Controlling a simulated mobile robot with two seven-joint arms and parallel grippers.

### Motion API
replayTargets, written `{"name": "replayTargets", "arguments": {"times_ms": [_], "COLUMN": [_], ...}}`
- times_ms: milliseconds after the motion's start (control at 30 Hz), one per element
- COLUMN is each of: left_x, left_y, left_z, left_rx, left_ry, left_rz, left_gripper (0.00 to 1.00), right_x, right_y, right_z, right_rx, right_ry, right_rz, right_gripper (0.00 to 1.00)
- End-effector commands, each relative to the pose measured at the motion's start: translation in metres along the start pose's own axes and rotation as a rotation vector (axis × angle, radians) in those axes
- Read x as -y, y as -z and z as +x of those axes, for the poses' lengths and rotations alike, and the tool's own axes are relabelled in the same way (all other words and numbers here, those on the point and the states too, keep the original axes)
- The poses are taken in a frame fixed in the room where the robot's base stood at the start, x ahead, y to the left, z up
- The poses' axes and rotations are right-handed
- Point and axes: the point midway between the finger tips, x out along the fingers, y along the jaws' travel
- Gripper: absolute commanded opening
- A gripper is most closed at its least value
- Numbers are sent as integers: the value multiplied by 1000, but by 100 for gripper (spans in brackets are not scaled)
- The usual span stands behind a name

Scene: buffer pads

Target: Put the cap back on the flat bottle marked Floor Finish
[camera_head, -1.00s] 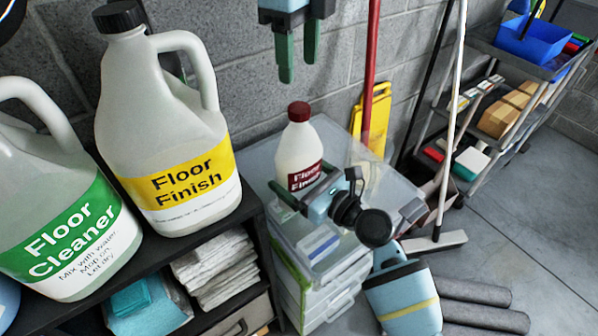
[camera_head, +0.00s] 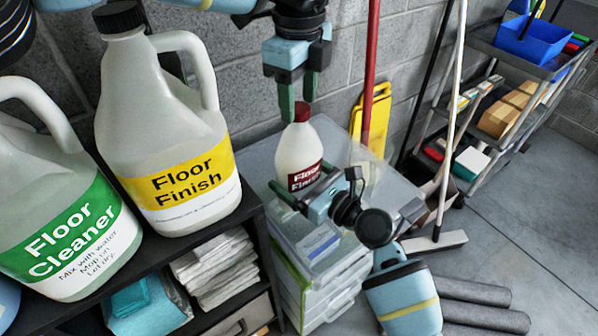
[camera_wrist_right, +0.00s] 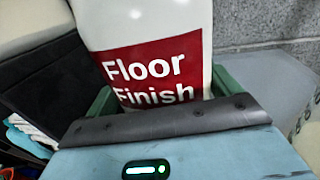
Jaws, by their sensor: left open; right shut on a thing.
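The white bottle (camera_head: 298,158) with a dark red Floor Finish label stands upright on the clear-topped drawer unit. A dark red cap (camera_head: 302,112) sits on its neck; I cannot tell if it is fully seated. My left gripper (camera_head: 298,104) is open, pointing down from above, its green fingers either side of the cap. Whether they touch it is unclear. My right gripper (camera_head: 306,190) is shut on the bottle's lower body, low from the front. In the right wrist view the bottle (camera_wrist_right: 150,25) fills the space between the green fingers.
A large jug (camera_head: 160,110) with a yellow Floor Finish label and black cap stands left on a dark shelf, beside a green-labelled Floor Cleaner jug (camera_head: 60,170). A red pole (camera_head: 370,70) and yellow sign (camera_head: 375,115) stand behind. The drawer unit (camera_head: 375,190) has bare top to the right.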

Motion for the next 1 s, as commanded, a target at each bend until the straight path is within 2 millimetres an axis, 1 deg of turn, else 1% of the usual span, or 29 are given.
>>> {"name": "replayTargets", "arguments": {"times_ms": [133,433,767,800,867,1000], "left_x": [0,0,0,0,0,0], "left_y": [0,0,0,0,0,1], "left_z": [8,9,9,9,9,10], "left_rx": [0,0,0,0,0,-4], "left_ry": [1,0,1,1,1,0], "left_rz": [0,1,0,0,9,131], "left_gripper": [51,51,8,6,6,6], "right_x": [0,0,0,0,0,0], "right_y": [1,1,1,1,1,1], "right_z": [0,0,0,0,0,0], "right_rx": [-2,-2,-1,-1,-1,-2], "right_ry": [1,1,0,0,0,0], "right_rz": [0,0,0,0,0,0], "right_gripper": [25,25,25,25,25,25]}}
